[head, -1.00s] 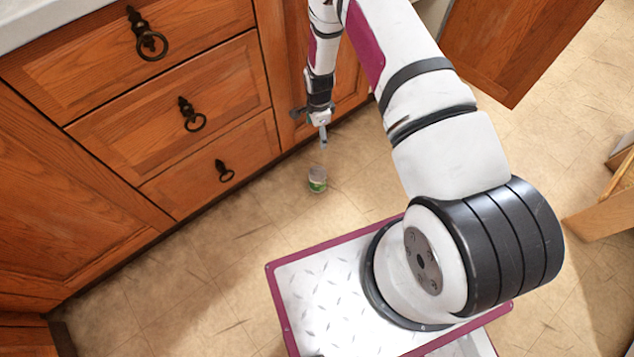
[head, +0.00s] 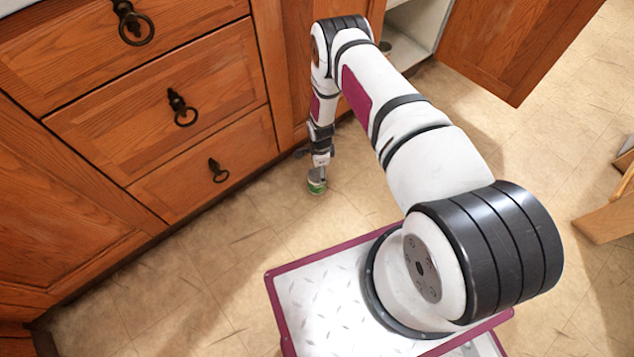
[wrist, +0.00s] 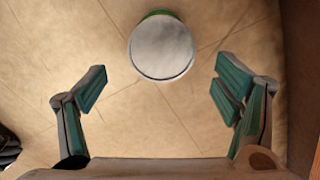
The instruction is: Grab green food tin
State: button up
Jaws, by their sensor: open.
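The green food tin (head: 317,187) stands on the floor in front of the drawers, with a green side and a pale grey top. In the wrist view its round top (wrist: 162,48) faces the camera, with a thin green edge at the back. My gripper (head: 320,168) points down just above the tin, and partly covers it in the head view. In the wrist view my gripper (wrist: 160,86) is open, its teal-padded fingers wide apart. The tin lies beyond the fingertips, roughly centred between them, and nothing is held.
Wooden drawers (head: 165,105) with dark ring pulls stand close on the left of the tin. An open cabinet door (head: 515,45) is at the top right. A wooden piece of furniture (head: 610,215) is at the right edge. Tiled floor around the tin is clear.

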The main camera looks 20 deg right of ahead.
aim_at(317, 174)
jog(key=f+b, duration=0.1)
jog(key=f, duration=0.2)
jog(key=a+f+b, duration=0.1)
jog(key=f, duration=0.1)
jog(key=shift+w+f+b, duration=0.1)
jog(key=shift+b, duration=0.25)
jog(key=c, duration=1.7)
